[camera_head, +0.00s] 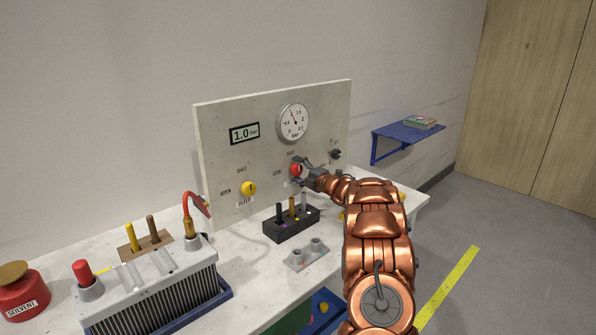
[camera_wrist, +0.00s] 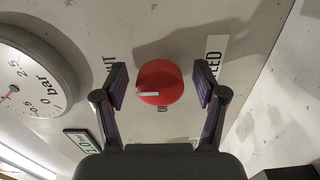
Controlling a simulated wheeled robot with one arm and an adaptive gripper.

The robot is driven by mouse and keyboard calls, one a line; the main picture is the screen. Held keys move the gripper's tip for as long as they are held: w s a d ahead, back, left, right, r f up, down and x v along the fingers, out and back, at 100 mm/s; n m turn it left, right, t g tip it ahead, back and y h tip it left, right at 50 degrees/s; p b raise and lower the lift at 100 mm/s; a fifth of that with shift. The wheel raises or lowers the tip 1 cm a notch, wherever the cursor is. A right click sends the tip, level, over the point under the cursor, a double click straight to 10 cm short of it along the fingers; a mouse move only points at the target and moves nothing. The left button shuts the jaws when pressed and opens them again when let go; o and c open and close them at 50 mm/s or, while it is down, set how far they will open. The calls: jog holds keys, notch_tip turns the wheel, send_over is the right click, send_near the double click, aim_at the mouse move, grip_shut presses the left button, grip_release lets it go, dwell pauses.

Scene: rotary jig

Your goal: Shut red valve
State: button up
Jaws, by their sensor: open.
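The red valve (camera_head: 296,170) is a round knob on the upright panel, below the gauge. In the wrist view the red valve (camera_wrist: 160,83) sits between my gripper's two fingers, with a pale pointer mark on its face toward the "OPEN" label, which the knob partly hides. My gripper (camera_head: 306,174) is at the panel, and in the wrist view my gripper (camera_wrist: 161,88) is open, one finger on each side of the knob with a gap on both sides. The "SHUT" label (camera_wrist: 110,66) is partly hidden by the left finger.
The panel (camera_head: 225,130) carries a gauge (camera_head: 294,122), a "1.0 bar" display (camera_head: 244,133), a yellow valve (camera_head: 249,188) and a small black knob (camera_head: 336,154). A black block (camera_head: 290,228) with upright pegs stands on the bench below. A blue shelf (camera_head: 392,135) is on the wall at right.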

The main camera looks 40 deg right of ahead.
jog(key=s, duration=1.1)
jog(key=shift+s, duration=0.3)
jog(key=shift+a, duration=0.1)
